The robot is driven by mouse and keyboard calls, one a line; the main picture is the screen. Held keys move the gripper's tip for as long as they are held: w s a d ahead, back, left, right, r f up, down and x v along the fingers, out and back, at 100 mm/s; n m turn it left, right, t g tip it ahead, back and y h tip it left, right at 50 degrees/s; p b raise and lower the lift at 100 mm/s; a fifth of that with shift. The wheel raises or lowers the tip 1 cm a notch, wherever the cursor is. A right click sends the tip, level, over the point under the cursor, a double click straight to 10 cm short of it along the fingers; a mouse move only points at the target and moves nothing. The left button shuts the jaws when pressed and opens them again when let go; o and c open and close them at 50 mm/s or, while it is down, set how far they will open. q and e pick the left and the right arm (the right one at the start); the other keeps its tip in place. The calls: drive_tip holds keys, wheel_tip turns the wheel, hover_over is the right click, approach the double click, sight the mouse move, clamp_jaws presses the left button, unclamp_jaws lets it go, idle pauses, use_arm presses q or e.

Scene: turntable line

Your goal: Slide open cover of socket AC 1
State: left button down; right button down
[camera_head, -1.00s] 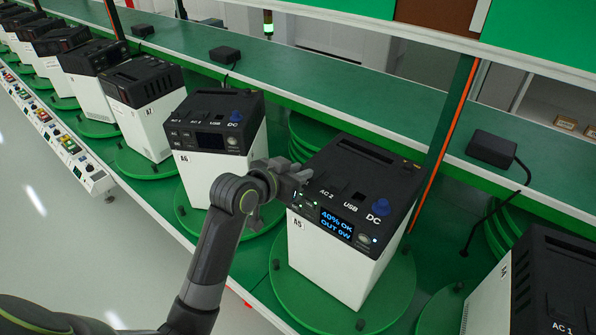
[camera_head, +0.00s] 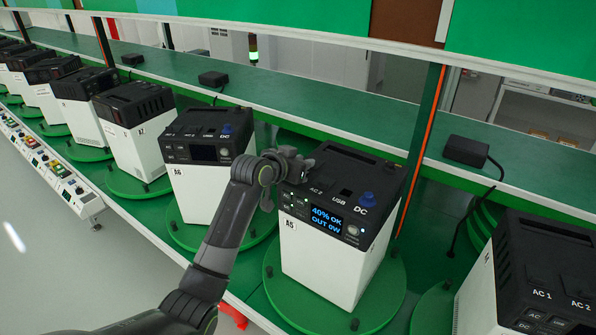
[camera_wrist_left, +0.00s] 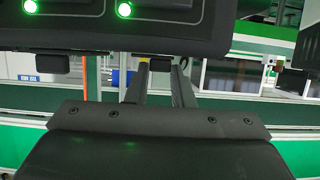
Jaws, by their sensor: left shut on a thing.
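The power station A5 (camera_head: 322,260) is a white box with a black top, standing on a green turntable (camera_head: 398,292). Its lit screen (camera_head: 325,219) reads 40% OK, OUT 0W. AC 2, USB and DC are labelled on its top. My left gripper (camera_head: 301,166) is at the top's left rear corner, left of AC 2, and hides the AC 1 area. In the left wrist view my left gripper's fingers (camera_wrist_left: 160,78) are shut on a small dark piece (camera_wrist_left: 160,64), which appears to be the AC 1 cover. Two green lights (camera_wrist_left: 124,9) show nearby. My right gripper is out of view.
Station A6 (camera_head: 203,188) stands close on the left, with several more in a row beyond. Another station (camera_head: 540,265) is at the right edge. A black adapter (camera_head: 466,151) with a cable sits on the green shelf (camera_head: 370,120) behind A5.

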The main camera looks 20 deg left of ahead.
use_arm(q)
drive_tip(key=shift+r, duration=0.1)
drive_tip(key=c, duration=1.6)
unclamp_jaws()
drive_tip(key=o, duration=0.4)
drive_tip(key=shift+w+d, duration=0.15)
drive_tip(key=shift+w, duration=0.1)
drive_tip(key=shift+c, duration=0.2)
drive_tip(key=shift+s, duration=0.1)
drive_tip(key=shift+s+a, duration=0.3)
drive_tip(key=shift+s, duration=0.15)
drive_tip(key=b+v, duration=0.4)
drive_tip(key=v, duration=1.2)
drive_tip(key=shift+s, duration=0.1)
